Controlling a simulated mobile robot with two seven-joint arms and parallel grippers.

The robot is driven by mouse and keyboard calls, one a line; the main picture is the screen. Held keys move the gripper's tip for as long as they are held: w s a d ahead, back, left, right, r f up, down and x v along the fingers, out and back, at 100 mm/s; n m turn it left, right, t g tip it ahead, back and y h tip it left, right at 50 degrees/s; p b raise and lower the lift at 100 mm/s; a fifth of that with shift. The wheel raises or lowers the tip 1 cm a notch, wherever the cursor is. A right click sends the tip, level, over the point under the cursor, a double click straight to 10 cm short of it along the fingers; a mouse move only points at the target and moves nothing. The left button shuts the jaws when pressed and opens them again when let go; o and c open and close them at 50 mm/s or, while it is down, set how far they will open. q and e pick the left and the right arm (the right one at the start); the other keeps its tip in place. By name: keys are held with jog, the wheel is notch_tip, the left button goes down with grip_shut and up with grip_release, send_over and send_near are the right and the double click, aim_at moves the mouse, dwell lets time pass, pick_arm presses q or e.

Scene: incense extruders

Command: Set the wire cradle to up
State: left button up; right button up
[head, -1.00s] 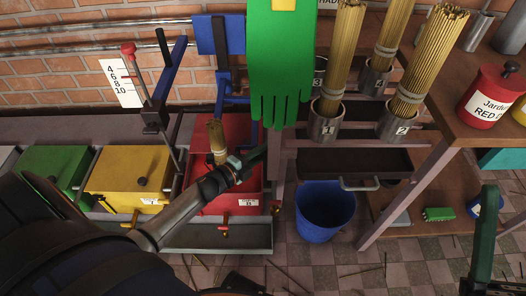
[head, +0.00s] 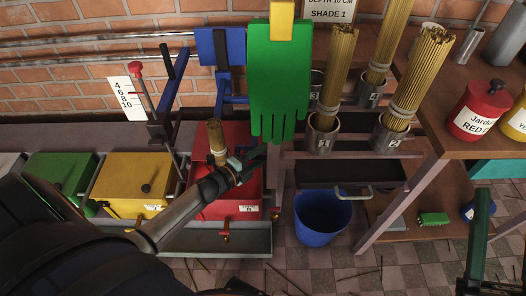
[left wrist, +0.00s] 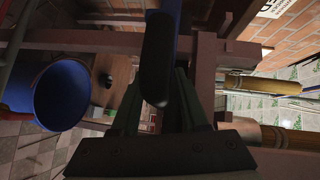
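I cannot pick out the wire cradle for certain. A blue frame (head: 222,93) stands behind the red box (head: 226,207) and runs partly behind a hanging green glove (head: 279,80). My left gripper (head: 254,160) is over the right side of the red box, below the glove. In the left wrist view, a blue handle with a dark rounded end (left wrist: 158,62) lies between my left fingers (left wrist: 160,103); I cannot tell whether they press on it. My right gripper (head: 480,240) shows only in part at the lower right edge.
Bundled sticks (head: 217,138) stand at the red box. A yellow box (head: 128,184) and a green box (head: 60,172) are to its left, with a red-knobbed lever (head: 140,88). A blue bucket (head: 322,217) and a rack of stick-filled cups (head: 322,140) are to the right.

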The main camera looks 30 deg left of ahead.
pick_arm(q)
jog(key=shift+o, duration=0.2)
jog(key=shift+a, duration=0.1)
pick_arm(e)
jog(key=shift+r, duration=0.15)
pick_arm(q)
jog(key=shift+s+r, duration=0.1)
jog(key=shift+s+a, duration=0.1)
jog(key=shift+s, duration=0.15)
jog(key=p+v, duration=0.2)
jog(key=v, duration=0.9)
jog(key=shift+s+p, duration=0.3)
jog(key=shift+s, duration=0.1)
pick_arm(e)
jog(key=w+f+m+g+h, duration=0.1)
jog(key=w+f+m+h, duration=0.1)
jog(key=f, duration=0.4)
jog(key=w+d+f+m+g+h, duration=0.1)
jog(key=w+f+m+g+h, duration=0.1)
jog(key=f+h, duration=0.3)
jog(key=shift+w+f+m, duration=0.8)
jog(key=shift+w+f, duration=0.05)
jog(key=shift+f, duration=0.2)
jog(key=shift+d, duration=0.1)
